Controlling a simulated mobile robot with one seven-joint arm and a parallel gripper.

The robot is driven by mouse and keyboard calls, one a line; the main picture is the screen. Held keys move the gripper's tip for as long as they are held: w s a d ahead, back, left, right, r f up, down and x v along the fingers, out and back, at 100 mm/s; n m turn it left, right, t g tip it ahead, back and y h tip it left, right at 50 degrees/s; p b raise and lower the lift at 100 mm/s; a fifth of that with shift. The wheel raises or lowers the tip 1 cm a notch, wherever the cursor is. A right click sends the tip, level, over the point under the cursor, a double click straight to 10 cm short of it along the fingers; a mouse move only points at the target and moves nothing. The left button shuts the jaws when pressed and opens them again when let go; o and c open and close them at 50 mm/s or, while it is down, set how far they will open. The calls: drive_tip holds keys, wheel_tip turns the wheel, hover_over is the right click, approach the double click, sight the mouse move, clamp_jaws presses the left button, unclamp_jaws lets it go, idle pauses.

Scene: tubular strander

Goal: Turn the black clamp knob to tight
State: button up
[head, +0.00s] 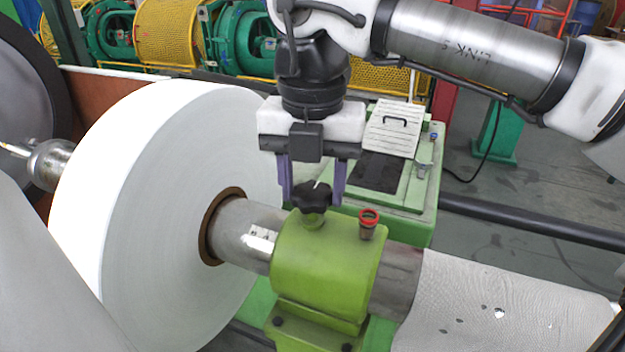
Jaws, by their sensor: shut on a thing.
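The black clamp knob (312,198) is a lobed knob on top of the green clamp housing (325,262), which sits around a grey metal shaft (401,277). My gripper (313,190) points straight down over the housing, with one purple-grey finger on each side of the knob. It is shut on the knob. A pale pointer mark shows at the top of the knob between the fingers. The knob's stem goes down into a green boss on the housing. The contact faces of the fingers are partly hidden.
A red-ringed cap (369,222) stands on the housing just right of the knob. A large white roll (165,200) fills the left. A green cabinet (415,205) with a sloped white panel (394,128) stands behind. Yellow mesh guards (167,35) line the back. Open floor lies at right.

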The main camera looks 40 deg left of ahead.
sight(312, 191)
drive_tip(key=o, duration=1)
drive_tip(key=shift+r, duration=0.1)
drive_tip(key=shift+r+p, duration=2.15)
drive_tip(key=shift+r, duration=4.7)
